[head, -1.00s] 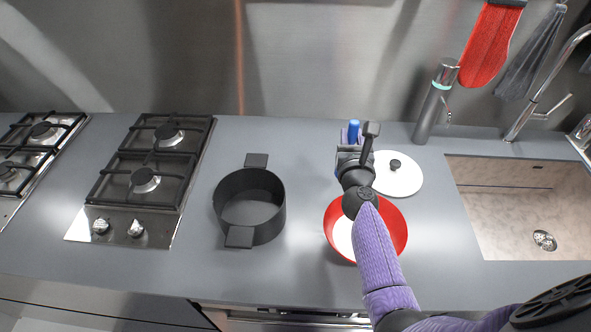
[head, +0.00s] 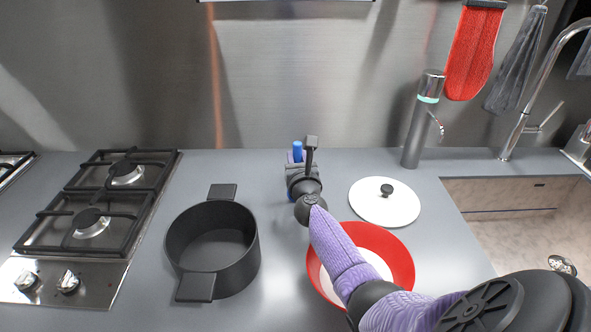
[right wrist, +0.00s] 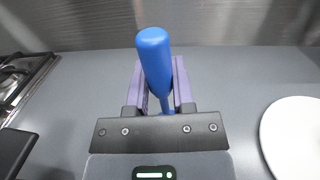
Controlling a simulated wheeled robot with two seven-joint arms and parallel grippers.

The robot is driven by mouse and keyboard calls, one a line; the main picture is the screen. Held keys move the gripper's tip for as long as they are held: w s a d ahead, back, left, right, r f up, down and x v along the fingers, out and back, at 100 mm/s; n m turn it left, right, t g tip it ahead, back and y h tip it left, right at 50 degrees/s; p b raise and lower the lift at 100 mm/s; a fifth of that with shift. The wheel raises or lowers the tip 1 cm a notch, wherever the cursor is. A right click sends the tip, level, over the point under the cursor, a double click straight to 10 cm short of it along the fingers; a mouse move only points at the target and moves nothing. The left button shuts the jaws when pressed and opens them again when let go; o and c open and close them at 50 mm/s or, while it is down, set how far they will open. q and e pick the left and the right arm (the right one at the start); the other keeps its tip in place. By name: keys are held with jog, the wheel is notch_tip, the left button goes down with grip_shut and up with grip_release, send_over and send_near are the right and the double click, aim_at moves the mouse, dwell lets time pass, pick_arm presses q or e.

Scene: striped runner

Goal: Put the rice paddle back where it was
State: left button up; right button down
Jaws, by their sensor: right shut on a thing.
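The blue rice paddle (right wrist: 155,62) stands up between the purple fingers of my right gripper (right wrist: 160,88) in the right wrist view. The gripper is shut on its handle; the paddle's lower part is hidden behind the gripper. In the head view the paddle's blue top (head: 297,150) shows just beyond my right gripper (head: 298,160), over the counter near the back wall. It is right of the black pot and left of the white lid. Whether the paddle touches the counter cannot be told. My left gripper is not in view.
A black two-handled pot (head: 212,250) stands left on the grey counter (head: 270,300). A red-rimmed bowl (head: 400,262) sits under my forearm. A white lid (head: 385,203) lies behind it. A gas hob (head: 95,215) is at left, a sink (head: 520,225) at right, a grey faucet-like cylinder (head: 415,135) at the back.

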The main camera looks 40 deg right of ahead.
jog(key=shift+r, duration=0.1)
jog(key=c, duration=0.9)
grip_release()
jog(key=shift+f, duration=0.2)
jog(key=o, duration=0.4)
jog(key=shift+r, duration=0.1)
jog(key=shift+r, duration=0.25)
jog(key=shift+p+v, duration=1.85)
jog(key=shift+v, duration=4.2)
jog(key=shift+f, duration=0.2)
